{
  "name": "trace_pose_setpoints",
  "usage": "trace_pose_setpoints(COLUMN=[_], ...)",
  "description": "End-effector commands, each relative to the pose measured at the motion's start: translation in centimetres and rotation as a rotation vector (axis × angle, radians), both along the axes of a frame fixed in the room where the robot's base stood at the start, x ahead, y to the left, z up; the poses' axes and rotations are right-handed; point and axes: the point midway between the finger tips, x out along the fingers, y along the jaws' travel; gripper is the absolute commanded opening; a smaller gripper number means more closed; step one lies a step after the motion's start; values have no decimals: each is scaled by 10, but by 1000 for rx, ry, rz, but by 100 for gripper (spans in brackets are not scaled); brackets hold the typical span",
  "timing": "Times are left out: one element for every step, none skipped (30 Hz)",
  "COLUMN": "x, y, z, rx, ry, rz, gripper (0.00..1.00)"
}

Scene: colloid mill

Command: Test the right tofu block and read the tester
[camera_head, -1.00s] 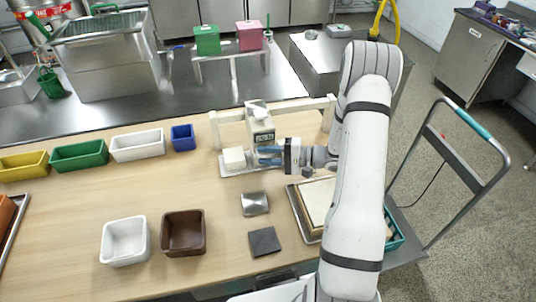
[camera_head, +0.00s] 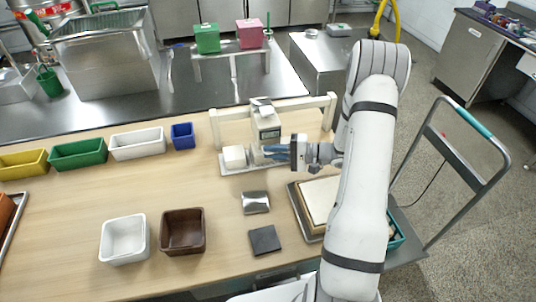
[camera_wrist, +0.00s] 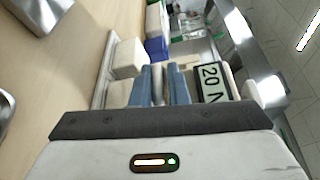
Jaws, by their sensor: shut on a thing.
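My gripper (camera_head: 270,152) is shut on the tester (camera_head: 266,122), a pale upright instrument with a dark-framed display. In the wrist view the blue fingers (camera_wrist: 162,85) close on its narrow lower part, and the tester's display (camera_wrist: 211,82) appears sideways, seeming to read 20 with an N. The left tofu block (camera_head: 234,157) is white and sits on a light tray (camera_head: 226,172); it also shows in the wrist view (camera_wrist: 130,56). The right tofu block (camera_wrist: 117,95) is beside the fingers and largely hidden in the head view. Whether the tester's tip touches it is hidden.
A pale raised frame (camera_head: 290,104) stands behind the tray. A metal block (camera_head: 256,202) and a dark square plate (camera_head: 265,240) lie in front. A white bin (camera_head: 124,240) and brown bin (camera_head: 183,232) stand left, with a board in a tray (camera_head: 318,200) at right.

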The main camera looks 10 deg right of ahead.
Motion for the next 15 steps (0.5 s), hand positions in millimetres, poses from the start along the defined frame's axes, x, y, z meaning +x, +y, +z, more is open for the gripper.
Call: trace_pose_setpoints(x=[-2, -1, -2, -2, -2, -2, -2, -2, -2, -3, -3, -3, -3, -3, -3], y=[-16, -24, -34, -42, -48, -56, -61, -66, -71, -73, -75, -76, -77, -77, -77], z=[-12, -12, -12, -12, -12, -12, -11, -11, -10, -10, -9, -9, -8, -8, -8], rx=[-8, -8, -8, -9, -9, -6, -7, -7, -7, -7, -6, -6, -6, -6, -5], ry=[8, 7, 8, 8, 8, 9, 10, 11, 12, 13, 14, 15, 16, 16, 17], rz=[-5, -7, -6, -8, -6, -7, -6, -5, -5, -5, -3, -2, -1, -1, 0], gripper=[0, 0, 0, 0, 0, 0, 0, 0, 0, 0, 0, 0, 0, 0, 0])
